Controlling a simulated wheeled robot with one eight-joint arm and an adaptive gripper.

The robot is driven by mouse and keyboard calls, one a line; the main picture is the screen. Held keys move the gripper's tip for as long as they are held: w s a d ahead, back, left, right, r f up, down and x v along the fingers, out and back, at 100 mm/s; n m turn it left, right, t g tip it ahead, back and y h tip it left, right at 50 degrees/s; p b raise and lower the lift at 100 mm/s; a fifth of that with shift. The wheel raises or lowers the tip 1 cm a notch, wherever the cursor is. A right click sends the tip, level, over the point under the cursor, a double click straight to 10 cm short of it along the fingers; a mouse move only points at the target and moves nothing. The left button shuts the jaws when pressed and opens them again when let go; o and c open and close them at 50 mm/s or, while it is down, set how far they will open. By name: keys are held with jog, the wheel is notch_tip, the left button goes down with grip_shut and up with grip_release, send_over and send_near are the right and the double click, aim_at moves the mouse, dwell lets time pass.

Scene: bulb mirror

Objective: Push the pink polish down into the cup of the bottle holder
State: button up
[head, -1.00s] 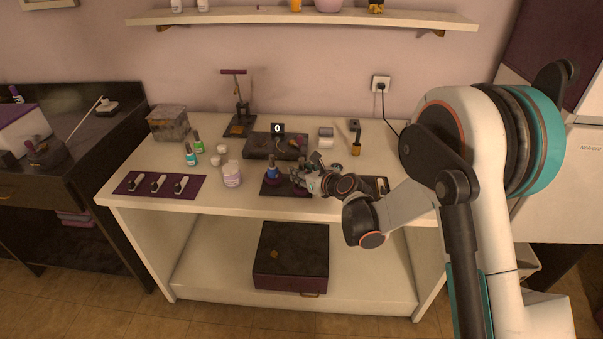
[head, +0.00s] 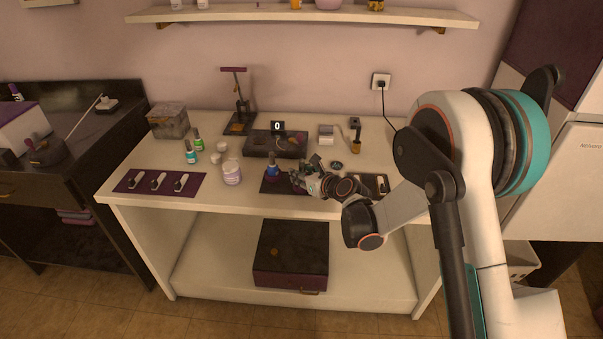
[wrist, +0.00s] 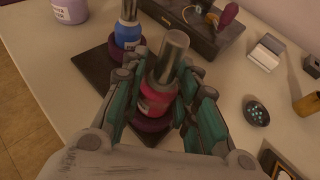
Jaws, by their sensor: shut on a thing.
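The pink polish (wrist: 160,95) is a red-pink bottle with a silver cap, standing upright between my fingers in the wrist view. My gripper (wrist: 160,100) is shut on it from both sides; it also shows in the head view (head: 302,180), where it hides the bottle. A purple round cup of the bottle holder (wrist: 152,124) shows under the bottle; how deep the bottle sits in it I cannot tell. A blue polish (wrist: 128,28) stands in the other purple cup, and it shows in the head view (head: 271,170). The holder's dark base (wrist: 97,66) lies under both cups.
A white-purple jar (head: 231,173) stands left of the holder. A dark device with a display (head: 276,143) is behind it. A round dark lid-like item (wrist: 255,113) and an amber bottle (head: 356,147) are to the right. The table's front left is mostly clear beyond the purple mat (head: 150,192).

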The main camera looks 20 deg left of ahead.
jog(key=shift+f, duration=0.1)
jog(key=o, duration=1.1)
jog(key=v, duration=1.2)
